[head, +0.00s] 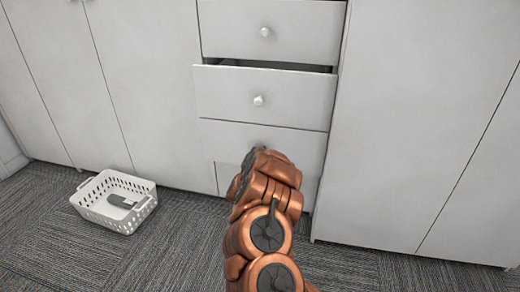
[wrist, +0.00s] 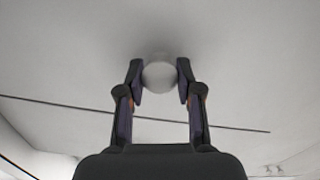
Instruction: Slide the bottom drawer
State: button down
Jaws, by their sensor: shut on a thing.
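The white drawer stack shows in the head view. Its bottom part has a drawer front (head: 225,137) below a slightly open drawer, with one more front panel (head: 228,181) low down. My gripper (head: 247,168) is at this lower part, and my arm covers much of it. In the wrist view my gripper's two fingers (wrist: 160,72) are on either side of a pale round knob (wrist: 159,78), shut on it. The knob stands on a plain light front with a dark seam crossing it. The gripped knob is hidden in the head view.
The drawer above (head: 295,97) stands slightly open with a dark gap at its top. A closed drawer (head: 300,30) is over it. A white basket (head: 92,208) with a grey item sits on the carpet at left. Tall cabinet doors flank the drawers. Carpet in front is clear.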

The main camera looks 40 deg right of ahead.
jog(key=c, duration=0.7)
grip_release()
jog(key=shift+c, duration=0.2)
jog(key=v, duration=1.1)
jog(key=shift+s+a, duration=0.25)
jog(key=shift+a, duration=0.1)
jog(key=shift+r, duration=0.1)
